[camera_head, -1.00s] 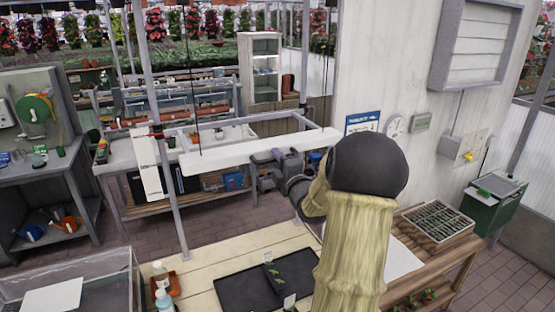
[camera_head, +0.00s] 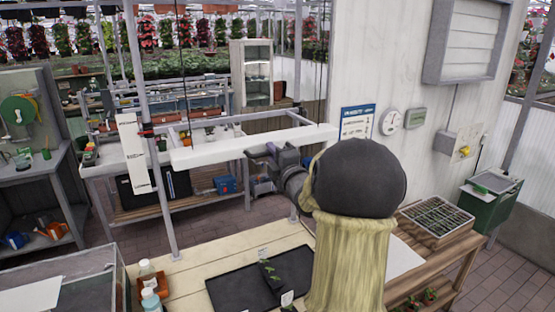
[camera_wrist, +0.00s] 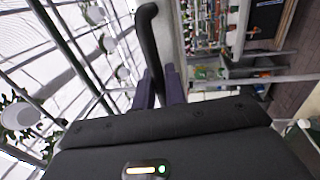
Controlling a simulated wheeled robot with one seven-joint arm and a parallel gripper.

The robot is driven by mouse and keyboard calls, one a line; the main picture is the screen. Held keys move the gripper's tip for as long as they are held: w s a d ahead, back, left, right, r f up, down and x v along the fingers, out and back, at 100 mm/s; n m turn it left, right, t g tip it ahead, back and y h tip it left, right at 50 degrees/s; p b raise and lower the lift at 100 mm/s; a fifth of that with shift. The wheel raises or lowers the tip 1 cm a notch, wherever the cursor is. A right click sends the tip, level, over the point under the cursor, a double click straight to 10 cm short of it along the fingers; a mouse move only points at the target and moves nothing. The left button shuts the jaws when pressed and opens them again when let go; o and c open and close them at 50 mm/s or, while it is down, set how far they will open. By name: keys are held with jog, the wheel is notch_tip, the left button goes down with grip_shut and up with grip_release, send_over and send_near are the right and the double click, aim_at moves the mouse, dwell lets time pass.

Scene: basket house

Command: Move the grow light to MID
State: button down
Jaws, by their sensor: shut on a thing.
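The grow light is a long white bar (camera_head: 215,151) hanging level on thin dark cords above the potting bench. My gripper (camera_head: 262,153) is at the front side of the bar, right of its middle. In the wrist view my gripper's dark fingers (camera_wrist: 160,88) are close together at the base of a black curved handle (camera_wrist: 148,35). The contact itself is partly hidden. A white upright board with dark marks (camera_head: 133,155) stands by the post left of the light, with a small red clip (camera_head: 147,132) beside it. Its marks are too small to read.
The bench below holds a black tray (camera_head: 235,288) with seedlings and bottles in an orange caddy (camera_head: 150,285). A grey post (camera_head: 150,100) rises near the light's left end. A wall with a blue poster (camera_head: 357,122) and gauge (camera_head: 391,122) stands at right.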

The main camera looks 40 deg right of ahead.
notch_tip(320, 180, down, 8)
jog(key=b, duration=1)
jog(key=shift+b, duration=0.35)
jog(key=c, duration=1.5)
grip_release()
jog(key=shift+c, duration=0.2)
jog(key=b+v, duration=0.5)
jog(key=v, duration=1.2)
jog(key=shift+s, duration=0.2)
jog(key=shift+w+a, duration=0.1)
jog(key=shift+a, duration=0.05)
